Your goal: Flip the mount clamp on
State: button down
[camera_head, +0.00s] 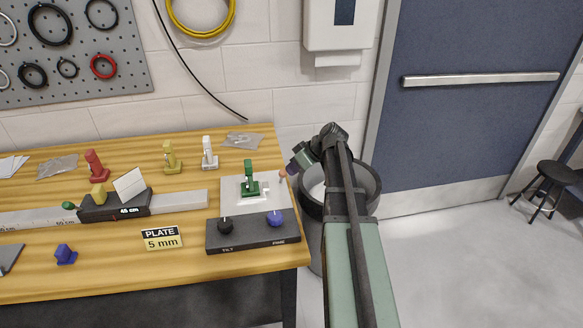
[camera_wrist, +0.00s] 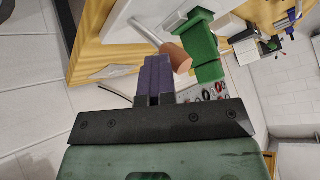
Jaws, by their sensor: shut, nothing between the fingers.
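A small lever with an orange-brown knob (camera_head: 283,174) stands at the right edge of a light plate (camera_head: 232,205) on the wooden table; I take it to be the mount clamp. In the wrist view the knob (camera_wrist: 177,57) sits at the end of a pale rod (camera_wrist: 145,32). A green upright piece (camera_head: 249,178) stands on the plate left of the lever; a green block also shows in the wrist view (camera_wrist: 203,48). My gripper (camera_head: 293,167) has its purple fingers (camera_wrist: 157,62) shut and empty, close beside the knob. I cannot tell whether they touch it.
A dark box with a black knob (camera_head: 225,225) and a blue knob (camera_head: 275,218) lies in front of the plate. Red (camera_head: 95,165), yellow (camera_head: 171,158) and white (camera_head: 209,154) pieces stand farther left. A grey bin (camera_head: 367,185) stands beyond the table's right edge.

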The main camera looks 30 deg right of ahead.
jog(key=shift+w, duration=0.15)
jog(key=shift+w+d+r, duration=0.1)
jog(key=shift+w+d, duration=0.1)
jog(key=shift+w, duration=0.5)
